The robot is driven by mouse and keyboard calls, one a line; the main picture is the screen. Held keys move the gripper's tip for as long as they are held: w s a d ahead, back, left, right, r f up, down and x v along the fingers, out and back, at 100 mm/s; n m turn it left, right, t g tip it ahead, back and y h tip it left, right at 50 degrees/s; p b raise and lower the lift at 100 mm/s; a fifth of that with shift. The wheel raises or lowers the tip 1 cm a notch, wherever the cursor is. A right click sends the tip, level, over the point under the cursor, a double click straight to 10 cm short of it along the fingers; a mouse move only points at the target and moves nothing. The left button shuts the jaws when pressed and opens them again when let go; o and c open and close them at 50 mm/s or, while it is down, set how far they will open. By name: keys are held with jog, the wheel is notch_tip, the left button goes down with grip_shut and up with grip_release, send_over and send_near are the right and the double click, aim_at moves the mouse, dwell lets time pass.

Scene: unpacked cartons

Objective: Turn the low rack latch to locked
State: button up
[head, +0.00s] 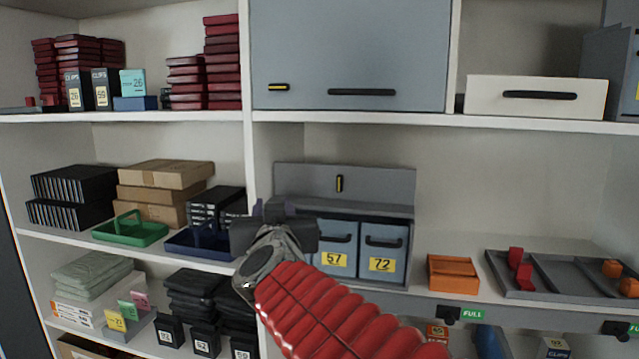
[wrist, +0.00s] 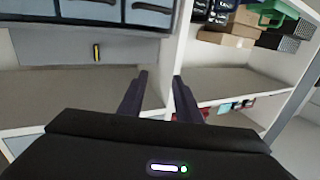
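The low rack (head: 345,172) has a grey upright panel above two blue-grey drawers. Its latch (head: 339,183) is a small black and yellow bar standing vertical on that panel. The latch also shows in the wrist view (wrist: 97,53), where the rack appears upside down, left of my fingers. My gripper (head: 274,207) is in front of the rack's left edge, left of the latch and apart from it. In the wrist view its two dark fingers (wrist: 160,84) are spread with nothing between them.
A second latch (head: 279,87) lies horizontal on the big cabinet door above. A blue basket (head: 205,242) and a green basket (head: 130,230) stand to the left. A shelf divider (head: 250,150) is close by my gripper. An orange box (head: 453,273) and a grey tray (head: 562,272) are to the right.

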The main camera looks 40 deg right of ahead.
aim_at(339, 181)
jog(key=s+d+m+g+h, duration=0.4)
jog(key=d+h, duration=0.1)
jog(key=d, duration=0.4)
jog(key=shift+d+r+g, duration=0.2)
jog(key=shift+r+g, duration=0.2)
jog(key=x, duration=1.4)
jog(key=shift+r, duration=0.2)
jog(key=shift+s, duration=0.1)
jog(key=shift+c, duration=0.4)
grip_shut()
jog(key=shift+a, duration=0.2)
jog(key=shift+d, duration=0.1)
